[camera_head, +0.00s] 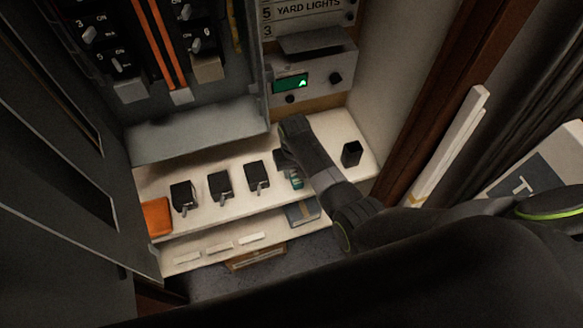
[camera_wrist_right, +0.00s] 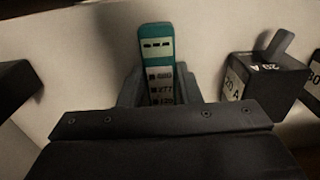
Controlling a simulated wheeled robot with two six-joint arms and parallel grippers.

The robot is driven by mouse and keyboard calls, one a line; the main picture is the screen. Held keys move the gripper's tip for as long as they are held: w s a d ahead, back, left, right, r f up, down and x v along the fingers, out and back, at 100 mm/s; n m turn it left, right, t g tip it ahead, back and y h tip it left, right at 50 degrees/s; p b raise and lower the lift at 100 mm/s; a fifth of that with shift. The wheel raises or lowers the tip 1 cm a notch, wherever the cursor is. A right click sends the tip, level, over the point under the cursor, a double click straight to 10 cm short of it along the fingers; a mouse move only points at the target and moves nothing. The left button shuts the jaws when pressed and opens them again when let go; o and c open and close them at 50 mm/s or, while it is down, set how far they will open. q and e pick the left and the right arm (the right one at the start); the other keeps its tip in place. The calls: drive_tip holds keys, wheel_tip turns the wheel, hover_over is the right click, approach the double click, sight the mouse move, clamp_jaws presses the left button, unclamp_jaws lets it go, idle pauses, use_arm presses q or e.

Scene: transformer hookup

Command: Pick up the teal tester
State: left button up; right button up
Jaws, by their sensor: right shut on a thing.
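The teal tester (camera_wrist_right: 157,60) stands between the fingers of my right gripper (camera_wrist_right: 158,90) in the right wrist view. Its teal top with a dashed display and its pale, labelled lower face show; its lowest part is hidden behind the gripper body. In the head view a small teal part of the tester (camera_head: 297,181) shows beside my right gripper (camera_head: 287,164), over the white shelf. The gripper is shut on the tester. I cannot tell whether the tester still touches the shelf. My left gripper is not in view.
Several black breaker blocks stand on the white shelf (camera_head: 237,201), one (camera_head: 257,176) just left of my gripper. A black block (camera_head: 351,153) stands to the right, an orange object (camera_head: 156,216) at the left end. The grey panel with a green display (camera_head: 291,83) is behind.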

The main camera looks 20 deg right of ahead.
drive_tip(key=shift+c, duration=0.3)
wheel_tip(320, 180, up, 10)
idle(0.5)
idle(0.3)
